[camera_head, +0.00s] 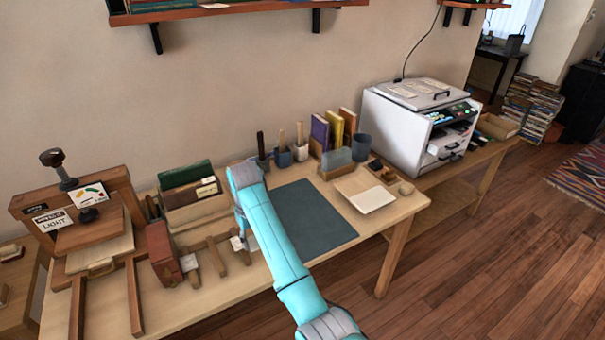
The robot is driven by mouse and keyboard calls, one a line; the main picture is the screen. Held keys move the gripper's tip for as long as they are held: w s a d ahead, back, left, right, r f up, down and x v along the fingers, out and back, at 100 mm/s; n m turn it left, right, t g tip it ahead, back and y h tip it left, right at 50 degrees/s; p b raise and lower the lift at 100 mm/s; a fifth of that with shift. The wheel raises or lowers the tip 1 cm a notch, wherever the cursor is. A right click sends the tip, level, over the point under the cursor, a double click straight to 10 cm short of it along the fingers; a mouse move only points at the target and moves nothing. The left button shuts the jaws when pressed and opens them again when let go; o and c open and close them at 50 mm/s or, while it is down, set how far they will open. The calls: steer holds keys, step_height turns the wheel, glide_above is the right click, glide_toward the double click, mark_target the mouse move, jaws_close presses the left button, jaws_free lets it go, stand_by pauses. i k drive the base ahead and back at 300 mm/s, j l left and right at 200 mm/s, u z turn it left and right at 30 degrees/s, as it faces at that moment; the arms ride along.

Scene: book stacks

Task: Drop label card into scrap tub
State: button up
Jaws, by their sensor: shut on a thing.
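My teal arm reaches over the workbench and bends down, with my gripper (240,236) low above the wooden rails left of the dark mat. My gripper is shut on a small white card (237,243), which looks like the label card. The fingers are small and partly hidden by the arm, so the exact grip is unclear. A dark grey round tub (361,147), which may be the scrap tub, stands at the back right of the bench, well right of my gripper. Its inside is hard to see.
A dark mat (318,222) lies mid-bench. A red block (162,254), wooden rails and a press (80,215) are left. A box of green folders (190,195) stands behind. Upright books (335,133), a pale board (364,193) and a white machine (410,120) are right.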

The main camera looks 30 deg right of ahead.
mark_target(359, 156)
steer(key=i+l+u, duration=0.15)
steer(key=l, duration=0.7)
steer(key=l+u, duration=0.2)
steer(key=l, duration=0.7)
steer(key=i, duration=0.05)
